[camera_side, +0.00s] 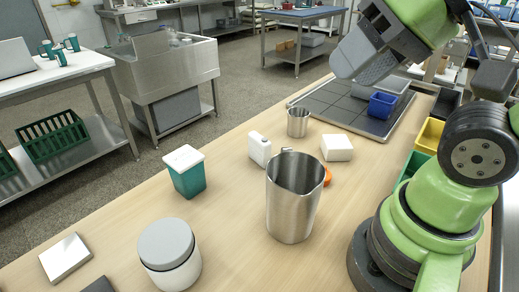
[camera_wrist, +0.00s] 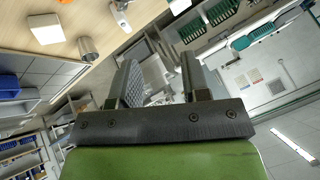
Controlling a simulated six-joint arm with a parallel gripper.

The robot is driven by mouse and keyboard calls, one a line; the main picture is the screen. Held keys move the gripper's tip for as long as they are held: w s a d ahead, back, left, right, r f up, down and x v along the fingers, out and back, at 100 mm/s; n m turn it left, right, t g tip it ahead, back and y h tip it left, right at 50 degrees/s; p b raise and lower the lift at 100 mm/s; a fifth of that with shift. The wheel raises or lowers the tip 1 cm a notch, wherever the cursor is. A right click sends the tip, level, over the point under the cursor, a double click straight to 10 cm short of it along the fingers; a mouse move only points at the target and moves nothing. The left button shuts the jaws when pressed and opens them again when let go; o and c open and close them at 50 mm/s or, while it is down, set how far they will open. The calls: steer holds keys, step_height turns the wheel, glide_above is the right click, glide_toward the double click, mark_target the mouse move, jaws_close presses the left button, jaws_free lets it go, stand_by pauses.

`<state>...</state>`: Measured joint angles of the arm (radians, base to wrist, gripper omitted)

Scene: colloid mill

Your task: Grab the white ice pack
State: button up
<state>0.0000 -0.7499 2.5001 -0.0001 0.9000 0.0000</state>
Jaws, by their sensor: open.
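A plain white block (camera_side: 336,147), which looks like the ice pack, lies flat on the wooden bench (camera_side: 232,222), behind and right of a tall steel jug (camera_side: 293,200). In the wrist view a white block (camera_wrist: 46,28) shows at the upper left, well outside the jaws. My gripper (camera_wrist: 157,75) is open and empty, its two dark fingers apart with only the distant room between them. In the side view my arm is raised at the upper right, above and away from the block.
Close to the block are a white bottle (camera_side: 260,149), a steel cup (camera_side: 298,123) and an orange item (camera_side: 327,176) partly behind the jug. A blue bin (camera_side: 382,105) stands on a dark tray behind. A teal box (camera_side: 187,172) and grey-lidded jar (camera_side: 169,252) stand left.

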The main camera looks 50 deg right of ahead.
steer(key=shift+o, duration=1.4)
steer(key=shift+w, duration=0.1)
steer(key=n+g+h, duration=0.1)
steer(key=g+h, duration=0.1)
steer(key=g, duration=0.5)
glide_above(259, 137)
step_height(259, 137, down, 20)
steer(key=shift+w+d+r, duration=0.1)
steer(key=shift+d, duration=0.05)
steer(key=shift+f, duration=3.25)
jaws_close()
